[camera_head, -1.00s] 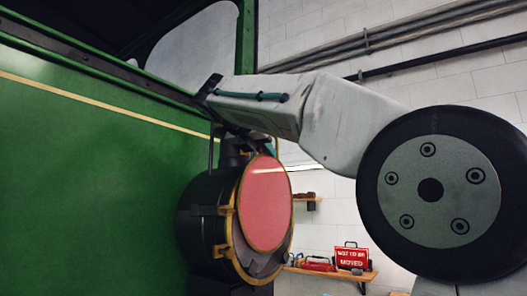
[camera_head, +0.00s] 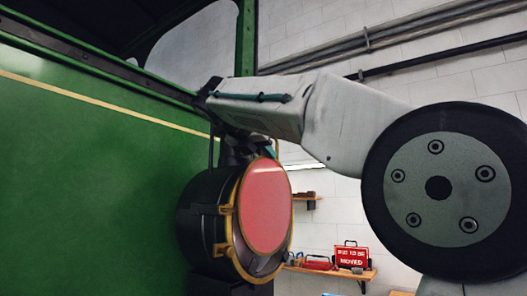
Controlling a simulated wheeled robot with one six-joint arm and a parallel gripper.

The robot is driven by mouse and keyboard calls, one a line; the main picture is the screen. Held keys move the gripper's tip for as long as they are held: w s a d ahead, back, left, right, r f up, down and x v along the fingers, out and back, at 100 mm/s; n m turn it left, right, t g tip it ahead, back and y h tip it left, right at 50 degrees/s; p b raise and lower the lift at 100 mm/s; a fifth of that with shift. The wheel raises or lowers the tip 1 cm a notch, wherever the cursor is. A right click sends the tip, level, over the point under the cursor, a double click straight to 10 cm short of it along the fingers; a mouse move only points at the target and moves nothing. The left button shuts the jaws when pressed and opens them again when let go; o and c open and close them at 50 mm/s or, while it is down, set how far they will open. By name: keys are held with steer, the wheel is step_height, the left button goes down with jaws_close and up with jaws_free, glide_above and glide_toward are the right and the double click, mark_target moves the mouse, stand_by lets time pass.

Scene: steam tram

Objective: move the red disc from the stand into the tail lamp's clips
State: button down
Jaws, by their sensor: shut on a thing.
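The red disc (camera_head: 265,207), thin-rimmed in brass, is upright in front of the tail lamp's face. It covers the upper part of the opening, and a grey crescent of the lamp's inside shows below it. The tail lamp (camera_head: 198,225) is a black drum with a brass ring and brass clips (camera_head: 226,210) on its left side. Clips behind the disc are hidden. My gripper (camera_head: 266,153) is at the disc's top edge, shut on it; its fingertips are mostly hidden. I cannot tell whether the disc touches the clips. The stand cannot be made out.
The green tram side (camera_head: 90,190) fills the left, close beside the lamp. My arm crosses the upper right.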

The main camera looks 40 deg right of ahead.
mark_target(268, 170)
steer(key=shift+a+f, duration=0.1)
steer(key=shift+f, duration=1.5)
stand_by(0.4)
steer(key=shift+s+a+f, duration=0.1)
steer(key=shift+f, duration=0.55)
steer(key=shift+s+a+f, duration=0.1)
steer(key=shift+f, duration=0.5)
stand_by(0.6)
steer(key=shift+d+r, duration=0.2)
steer(key=shift+d, duration=0.2)
stand_by(0.6)
steer(key=shift+r, duration=0.15)
steer(key=shift+s+d+r, duration=0.1)
steer(key=shift+r, duration=1.4)
step_height(268, 170, up, 2)
steer(key=shift+r, duration=0.1)
stand_by(0.4)
